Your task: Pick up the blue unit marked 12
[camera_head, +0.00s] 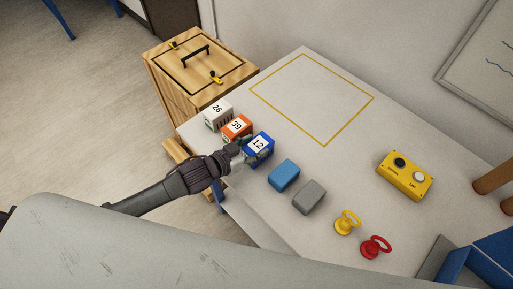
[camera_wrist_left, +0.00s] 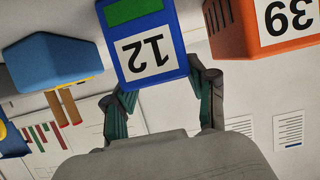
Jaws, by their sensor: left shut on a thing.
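The blue unit marked 12 (camera_head: 262,143) is near the left edge of the table, beside the orange unit marked 39 (camera_head: 237,126). My left gripper (camera_head: 240,150) reaches it from the left and is shut on it. In the left wrist view the blue unit (camera_wrist_left: 146,45) sits between the two fingers of my left gripper (camera_wrist_left: 162,100), its 12 label upside down. The orange unit (camera_wrist_left: 280,25) is apart at the right there. I cannot tell whether the blue unit touches the table. My right gripper is not in view.
A white unit marked 26 (camera_head: 218,113) stands beyond the orange one. A light-blue block (camera_head: 284,174) and a grey block (camera_head: 309,196) lie nearby. A yellow button box (camera_head: 405,175), yellow (camera_head: 346,223) and red (camera_head: 375,247) ringed items lie right. The yellow-outlined area (camera_head: 313,97) is clear.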

